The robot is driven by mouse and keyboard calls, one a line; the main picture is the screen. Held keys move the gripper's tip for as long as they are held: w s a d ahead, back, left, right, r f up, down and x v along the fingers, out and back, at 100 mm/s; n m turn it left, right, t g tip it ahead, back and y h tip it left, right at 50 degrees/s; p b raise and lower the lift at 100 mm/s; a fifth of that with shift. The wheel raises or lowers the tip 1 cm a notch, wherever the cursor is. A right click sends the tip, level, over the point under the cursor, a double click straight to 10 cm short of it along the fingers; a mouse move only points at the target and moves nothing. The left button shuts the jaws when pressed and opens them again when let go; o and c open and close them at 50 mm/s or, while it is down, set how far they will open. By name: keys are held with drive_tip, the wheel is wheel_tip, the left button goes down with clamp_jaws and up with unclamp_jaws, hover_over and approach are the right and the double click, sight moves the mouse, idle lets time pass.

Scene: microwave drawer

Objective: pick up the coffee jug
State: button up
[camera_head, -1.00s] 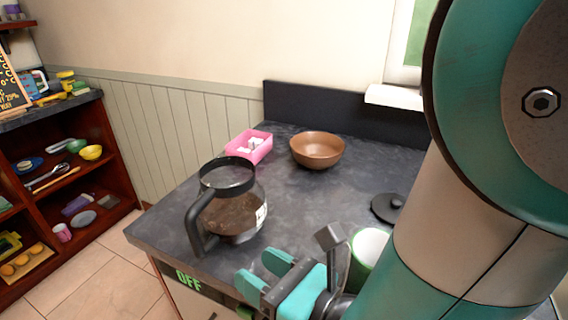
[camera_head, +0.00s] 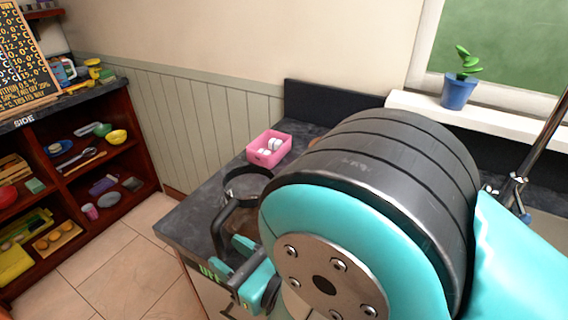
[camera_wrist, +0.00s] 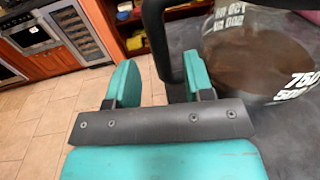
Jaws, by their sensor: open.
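The coffee jug (camera_head: 219,228) stands on the dark counter; its black rim and handle show in the head view, but my arm hides most of its body. In the wrist view, the glass jug (camera_wrist: 250,62) with white markings and brown coffee is at the upper right. Its black handle (camera_wrist: 157,38) reaches down into the gap between my fingers, nearer the right finger. My gripper (camera_wrist: 160,82) is open, and its teal fingers also show beside the handle in the head view (camera_head: 233,256).
A pink box (camera_head: 268,148) with white pieces sits behind the jug. A potted plant (camera_head: 459,90) stands on the windowsill. A dark red shelf (camera_head: 85,175) with several items is at the left, with tiled floor between. My arm covers much of the counter.

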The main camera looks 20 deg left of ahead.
sight(223, 248)
drive_tip(key=a+p, duration=0.1)
drive_tip(key=p, duration=0.1)
drive_tip(key=w+a+r+p, duration=0.1)
drive_tip(key=p, duration=0.1)
drive_tip(key=shift+a, duration=0.1)
drive_tip(key=shift+a+f+p, duration=0.2)
drive_tip(key=shift+a+p, duration=0.1)
drive_tip(key=shift+p, duration=0.25)
drive_tip(key=shift+a+f, duration=0.1)
drive_tip(key=shift+f, duration=0.05)
clamp_jaws()
drive_tip(key=shift+w, duration=0.1)
